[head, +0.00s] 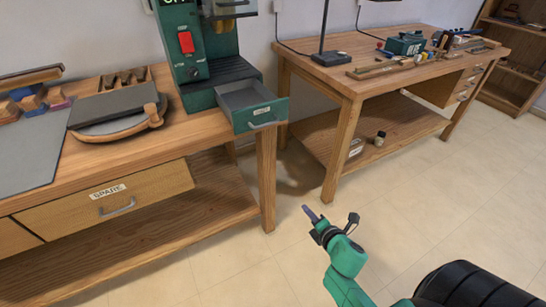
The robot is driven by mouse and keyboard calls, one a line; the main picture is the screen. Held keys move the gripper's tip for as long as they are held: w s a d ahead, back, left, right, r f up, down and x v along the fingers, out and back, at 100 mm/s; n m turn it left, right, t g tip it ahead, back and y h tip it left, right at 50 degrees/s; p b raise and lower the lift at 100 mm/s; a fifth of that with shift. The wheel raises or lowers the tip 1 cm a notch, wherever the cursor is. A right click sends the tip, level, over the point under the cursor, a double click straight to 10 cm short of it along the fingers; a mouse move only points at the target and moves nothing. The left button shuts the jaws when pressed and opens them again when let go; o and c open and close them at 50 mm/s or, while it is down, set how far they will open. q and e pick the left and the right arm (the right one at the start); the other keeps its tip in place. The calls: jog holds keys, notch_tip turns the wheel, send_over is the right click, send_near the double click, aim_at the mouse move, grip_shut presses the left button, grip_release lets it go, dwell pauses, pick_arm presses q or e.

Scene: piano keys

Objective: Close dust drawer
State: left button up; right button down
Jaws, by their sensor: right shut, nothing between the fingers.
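The dust drawer (261,115) is a small green drawer with a grey inside, a pale label and a metal handle. It stands pulled out from the base of the green machine (212,62) and juts past the edge of the left workbench. My right gripper (306,209) is shut and empty. It shows low in the middle of the head view, over the floor, in front of the drawer and below it in the picture, well apart from it. My left gripper does not show.
The left workbench (222,128) holds a curved-edge grey board (112,106) and wooden pieces. A second workbench (350,82) with tools stands at the right. The tiled floor (420,190) between is clear.

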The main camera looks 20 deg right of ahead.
pick_arm(q)
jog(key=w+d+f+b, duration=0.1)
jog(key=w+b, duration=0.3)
jog(key=b, duration=0.1)
pick_arm(e)
jog(key=a+r+n+t+y, duration=0.1)
jog(key=a+r+n+t, duration=0.2)
jog(key=r+n, duration=0.65)
jog(key=a+r+n+t+y, duration=0.2)
jog(key=r+n+t, duration=0.3)
jog(key=r, duration=0.8)
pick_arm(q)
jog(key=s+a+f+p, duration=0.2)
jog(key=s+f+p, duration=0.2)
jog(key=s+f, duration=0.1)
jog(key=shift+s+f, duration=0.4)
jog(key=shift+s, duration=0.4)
pick_arm(e)
jog(key=w+a+r+g, duration=0.1)
jog(key=w+r, duration=0.1)
jog(key=w, duration=1)
jog(key=shift+w+n, duration=0.35)
jog(key=shift+w, duration=0.1)
